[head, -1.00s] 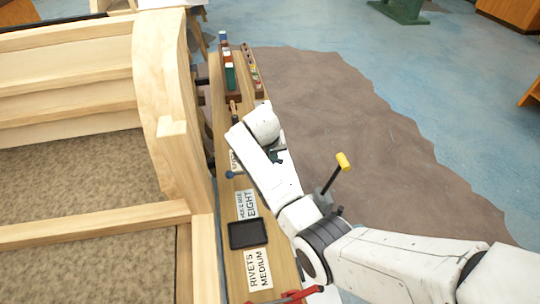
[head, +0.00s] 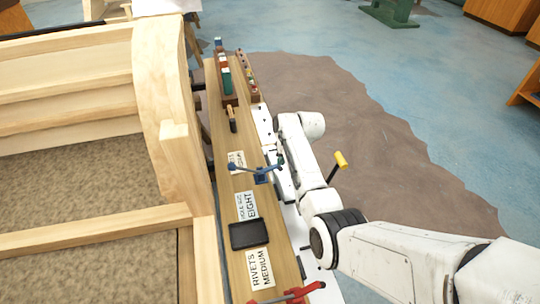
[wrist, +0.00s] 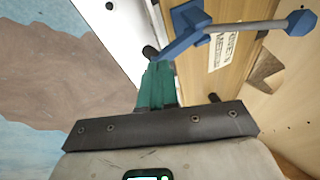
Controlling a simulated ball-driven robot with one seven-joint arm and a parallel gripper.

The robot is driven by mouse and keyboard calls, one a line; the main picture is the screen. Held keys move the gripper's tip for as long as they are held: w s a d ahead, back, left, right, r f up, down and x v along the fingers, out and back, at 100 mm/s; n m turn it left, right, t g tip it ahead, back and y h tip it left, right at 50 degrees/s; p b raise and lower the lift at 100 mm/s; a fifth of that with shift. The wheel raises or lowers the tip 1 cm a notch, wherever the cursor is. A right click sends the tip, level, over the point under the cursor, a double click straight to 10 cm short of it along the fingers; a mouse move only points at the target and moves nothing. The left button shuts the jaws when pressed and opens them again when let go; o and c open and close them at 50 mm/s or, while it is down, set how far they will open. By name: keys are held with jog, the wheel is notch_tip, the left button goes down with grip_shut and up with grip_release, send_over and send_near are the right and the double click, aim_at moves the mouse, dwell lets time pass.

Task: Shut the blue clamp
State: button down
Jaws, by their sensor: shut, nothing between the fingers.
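The blue clamp (head: 263,177) sits near the right edge of the narrow wooden bench. Its thin lever reaches left across the bench to a round knob (head: 232,167). In the wrist view the blue clamp (wrist: 187,30) is at the top, with the grey lever running right to its knob (wrist: 302,22). Whether its jaw is closed I cannot tell. My gripper (head: 281,159) is just right of the clamp and mostly hidden by my arm. In the wrist view my gripper (wrist: 150,55) shows shut green fingers, empty, beside the clamp's base; contact is unclear.
The bench (head: 217,158) holds a black tray (head: 248,235), paper labels, a brush-like tool (head: 232,119) and racks at the far end. A red clamp (head: 290,295) is at the near end. A yellow-tipped handle (head: 341,160) stands by my arm. A wooden frame (head: 176,150) borders the left.

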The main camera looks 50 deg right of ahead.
jog(key=shift+s+d+f+t+y, duration=0.25)
jog(key=shift+f+t+y, duration=0.15)
jog(key=shift+f+y, duration=0.15)
jog(key=shift+d+f+b, duration=0.2)
jog(key=shift+f+b, duration=0.25)
jog(key=shift+b, duration=0.05)
jog(key=shift+s, duration=0.1)
jog(key=w+p+v, duration=0.1)
jog(key=p+v, duration=0.1)
jog(key=v, duration=1.1)
jog(key=shift+d+r+p, duration=0.3)
jog(key=shift+r+p, duration=0.1)
jog(key=shift+s, duration=0.1)
